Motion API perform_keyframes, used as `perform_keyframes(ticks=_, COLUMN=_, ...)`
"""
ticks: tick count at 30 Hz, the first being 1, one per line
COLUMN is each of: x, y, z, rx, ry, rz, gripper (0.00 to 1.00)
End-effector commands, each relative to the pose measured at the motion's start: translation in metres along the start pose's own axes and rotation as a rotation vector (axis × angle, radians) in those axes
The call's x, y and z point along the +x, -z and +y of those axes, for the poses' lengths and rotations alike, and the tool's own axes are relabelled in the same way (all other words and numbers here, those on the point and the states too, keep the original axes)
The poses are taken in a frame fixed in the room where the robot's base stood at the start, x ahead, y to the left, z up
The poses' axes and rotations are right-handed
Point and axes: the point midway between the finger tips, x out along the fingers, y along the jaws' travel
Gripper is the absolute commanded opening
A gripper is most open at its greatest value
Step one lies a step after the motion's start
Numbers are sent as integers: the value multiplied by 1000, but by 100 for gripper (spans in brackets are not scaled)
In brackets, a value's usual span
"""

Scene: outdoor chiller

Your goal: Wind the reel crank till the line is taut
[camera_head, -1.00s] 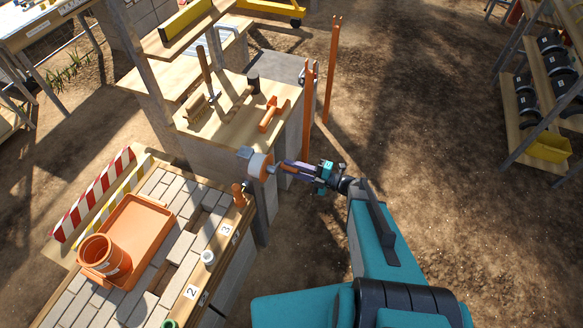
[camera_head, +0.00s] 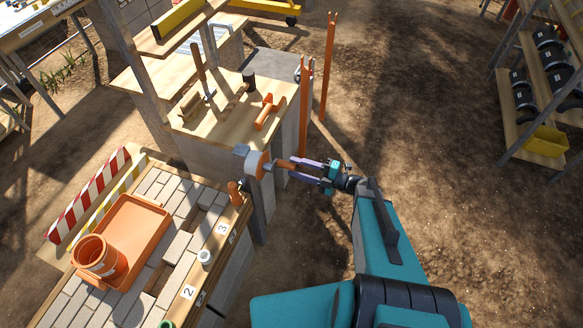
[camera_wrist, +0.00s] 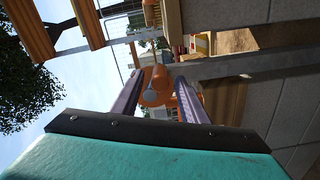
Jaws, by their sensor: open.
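The reel (camera_head: 257,166) is a pale orange drum mounted on a grey post beside the brick bench. Its crank has an orange handle (camera_head: 285,164) sticking out to the right, toward my gripper. My gripper (camera_head: 294,168) is open, with its two purple fingers spread on either side of the handle's outer end. In the wrist view the orange handle (camera_wrist: 157,88) points end-on at the camera, between the fingers (camera_wrist: 160,98). I cannot tell whether either finger touches it. The line is not discernible, so its tension cannot be judged.
An orange tray (camera_head: 128,235) and orange bucket (camera_head: 96,256) are on the brick bench. A wooden table (camera_head: 222,128) behind the reel holds tools. Upright orange posts (camera_head: 328,70) stand behind my gripper. Open dirt lies to the right, before a shelf (camera_head: 535,85).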

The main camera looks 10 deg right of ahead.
Motion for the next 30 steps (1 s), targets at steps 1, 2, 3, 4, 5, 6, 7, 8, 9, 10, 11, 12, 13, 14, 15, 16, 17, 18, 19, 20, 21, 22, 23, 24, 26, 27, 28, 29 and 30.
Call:
perform_keyframes(ticks=1, x=-7, y=0, z=-2, rx=-1, ry=-1, rz=-3, gripper=40)
perform_keyframes(ticks=2, x=-11, y=0, z=-2, rx=-1, ry=-1, rz=-3, gripper=40)
perform_keyframes(ticks=3, x=-16, y=0, z=-1, rx=-1, ry=-1, rz=-3, gripper=40)
perform_keyframes(ticks=4, x=-19, y=0, z=-1, rx=-1, ry=-1, rz=-3, gripper=40)
perform_keyframes(ticks=5, x=-23, y=0, z=-2, rx=-1, ry=-1, rz=-2, gripper=40)
perform_keyframes(ticks=6, x=-27, y=0, z=-2, rx=-1, ry=0, rz=-3, gripper=40)
perform_keyframes(ticks=7, x=-31, y=0, z=-1, rx=-2, ry=-1, rz=-3, gripper=40)
perform_keyframes(ticks=8, x=-35, y=0, z=-1, rx=-1, ry=-1, rz=-3, gripper=40)
perform_keyframes(ticks=9, x=-39, y=0, z=-1, rx=-1, ry=-1, rz=-2, gripper=40)
perform_keyframes(ticks=10, x=-43, y=0, z=-1, rx=-1, ry=-1, rz=-3, gripper=40)
perform_keyframes(ticks=11, x=-46, y=0, z=-2, rx=-1, ry=0, rz=-3, gripper=40)
perform_keyframes(ticks=12, x=-51, y=0, z=-2, rx=-1, ry=0, rz=-3, gripper=40)
perform_keyframes(ticks=13, x=-54, y=0, z=-2, rx=-1, ry=0, rz=-3, gripper=40)
perform_keyframes(ticks=14, x=-58, y=0, z=-2, rx=0, ry=-1, rz=-3, gripper=40)
perform_keyframes(ticks=15, x=-63, y=0, z=-2, rx=0, ry=-1, rz=-4, gripper=40)
perform_keyframes(ticks=16, x=-66, y=0, z=-2, rx=0, ry=0, rz=-4, gripper=40)
perform_keyframes(ticks=17, x=-70, y=0, z=-2, rx=0, ry=0, rz=-3, gripper=40)
perform_keyframes(ticks=18, x=-74, y=0, z=-2, rx=0, ry=0, rz=-3, gripper=40)
perform_keyframes(ticks=19, x=-78, y=0, z=-2, rx=0, ry=0, rz=-3, gripper=40)
perform_keyframes(ticks=20, x=-81, y=0, z=-2, rx=0, ry=0, rz=-3, gripper=40)
perform_keyframes(ticks=21, x=-85, y=0, z=-2, rx=0, ry=0, rz=-3, gripper=40)
perform_keyframes(ticks=22, x=-87, y=0, z=-2, rx=0, ry=0, rz=-3, gripper=40)
perform_keyframes(ticks=23, x=-90, y=0, z=-2, rx=-1, ry=0, rz=-3, gripper=40)
perform_keyframes(ticks=24, x=-93, y=0, z=-2, rx=-1, ry=0, rz=-3, gripper=40)
perform_keyframes(ticks=26, x=-96, y=1, z=-1, rx=-1, ry=1, rz=-2, gripper=40)
perform_keyframes(ticks=27, x=-98, y=1, z=-1, rx=-1, ry=1, rz=-2, gripper=40)
perform_keyframes(ticks=28, x=-99, y=1, z=-1, rx=-1, ry=1, rz=-2, gripper=40)
perform_keyframes(ticks=29, x=-100, y=1, z=-1, rx=-1, ry=1, rz=-2, gripper=40)
perform_keyframes(ticks=30, x=-101, y=1, z=-1, rx=0, ry=1, rz=-2, gripper=40)
